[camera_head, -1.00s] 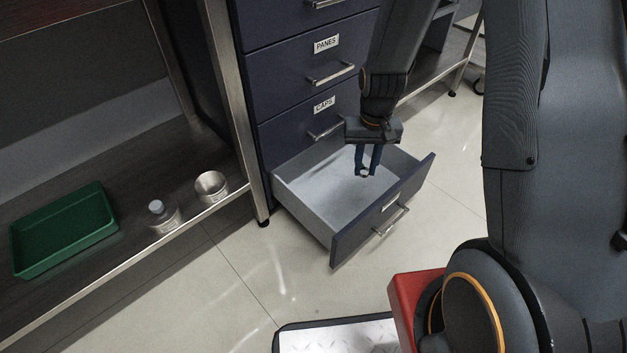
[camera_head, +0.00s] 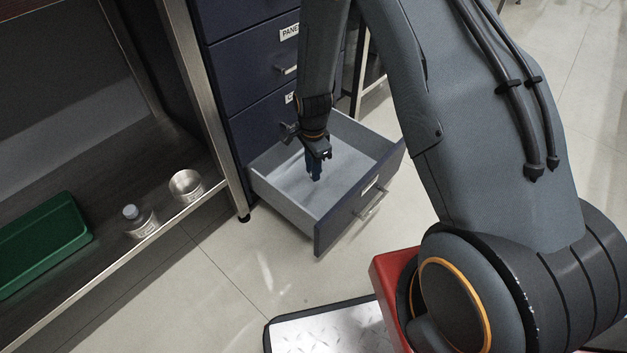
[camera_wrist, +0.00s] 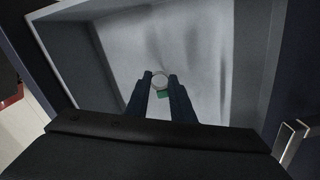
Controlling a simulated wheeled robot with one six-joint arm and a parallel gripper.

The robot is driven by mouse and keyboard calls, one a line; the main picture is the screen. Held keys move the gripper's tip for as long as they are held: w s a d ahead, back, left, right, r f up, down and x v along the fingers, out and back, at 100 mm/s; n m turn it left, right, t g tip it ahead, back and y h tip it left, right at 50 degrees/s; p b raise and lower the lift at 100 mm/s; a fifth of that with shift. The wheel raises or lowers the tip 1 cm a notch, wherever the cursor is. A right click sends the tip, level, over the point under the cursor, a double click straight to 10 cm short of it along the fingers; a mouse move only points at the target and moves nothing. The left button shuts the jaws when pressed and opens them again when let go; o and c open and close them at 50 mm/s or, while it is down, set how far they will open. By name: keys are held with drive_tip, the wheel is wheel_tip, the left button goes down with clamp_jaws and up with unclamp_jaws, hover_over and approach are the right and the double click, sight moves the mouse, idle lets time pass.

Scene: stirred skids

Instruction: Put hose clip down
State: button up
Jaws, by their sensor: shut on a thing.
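The hose clip (camera_wrist: 159,82) is a small pale metal ring with a bit of green beside it, held between the fingertips of my gripper in the wrist view. My gripper (camera_wrist: 160,88) is shut on it. In the head view my gripper (camera_head: 314,176) points down inside the open drawer (camera_head: 262,186), and the clip is too small or hidden to make out there. The drawer is grey inside with a dark blue front, and its visible floor looks empty. I cannot tell whether the clip touches the drawer floor.
The drawer's front wall (camera_head: 345,222) and handle stick out over the pale floor. Left, a shelf holds a green tray (camera_head: 75,235), a small bottle (camera_head: 139,222) and a metal cup (camera_head: 187,187). More closed drawers (camera_head: 250,62) rise above the open one.

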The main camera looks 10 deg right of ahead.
sight(313, 192)
wheel_tip(313, 192, down, 8)
drive_tip(key=b, duration=0.3)
drive_tip(key=shift+f+b, duration=0.25)
drive_tip(key=shift+b, duration=0.05)
drive_tip(key=o, duration=1)
